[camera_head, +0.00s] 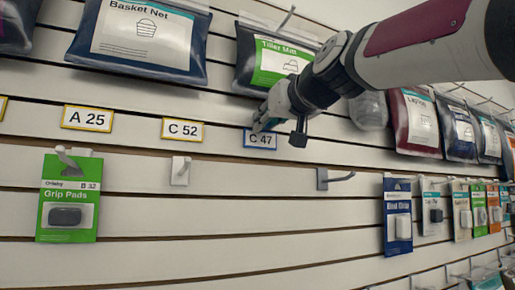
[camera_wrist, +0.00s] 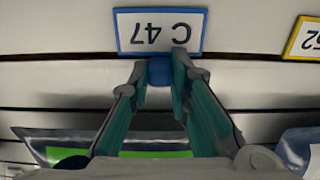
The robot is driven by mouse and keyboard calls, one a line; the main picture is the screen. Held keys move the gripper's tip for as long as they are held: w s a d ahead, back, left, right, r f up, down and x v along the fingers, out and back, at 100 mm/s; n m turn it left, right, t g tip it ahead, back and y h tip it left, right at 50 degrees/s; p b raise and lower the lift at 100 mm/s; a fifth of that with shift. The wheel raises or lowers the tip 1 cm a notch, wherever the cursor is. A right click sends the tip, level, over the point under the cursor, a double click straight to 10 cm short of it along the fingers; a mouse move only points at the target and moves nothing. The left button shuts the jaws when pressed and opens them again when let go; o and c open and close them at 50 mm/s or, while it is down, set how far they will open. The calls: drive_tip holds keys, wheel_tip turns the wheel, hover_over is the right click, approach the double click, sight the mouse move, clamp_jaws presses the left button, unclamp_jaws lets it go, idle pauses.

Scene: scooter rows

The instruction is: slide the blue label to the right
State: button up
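The blue label is a white card reading C 47 in a blue frame (camera_head: 260,140), on a slat rail of the wall. My gripper (camera_head: 263,121) is at the label's upper edge in the head view. In the wrist view both fingertips of my gripper (camera_wrist: 160,72) sit close against the knob's sides, with no clear gap. They hide part of the label's top edge in the head view.
A yellow-framed C 52 label (camera_head: 183,129) and an A 25 label (camera_head: 87,118) are left on the same rail. A green Tiller Mitt pack (camera_head: 272,62) hangs above. An empty hook (camera_head: 335,179) is below right. The rail right of the blue label looks clear.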

clamp_jaws()
drive_tip(key=shift+d, duration=0.1)
drive_tip(key=w+d+b, duration=0.2)
drive_tip(key=d, duration=0.2)
drive_tip(key=w+d+b, duration=0.2)
drive_tip(key=d, duration=0.3)
drive_tip(key=w+d+b, duration=0.2)
drive_tip(key=d, duration=0.3)
drive_tip(key=shift+d, duration=0.2)
drive_tip(key=shift+w+d, duration=0.35)
drive_tip(key=shift+d, duration=0.4)
drive_tip(key=o, duration=0.8)
unclamp_jaws()
drive_tip(key=shift+d, duration=0.1)
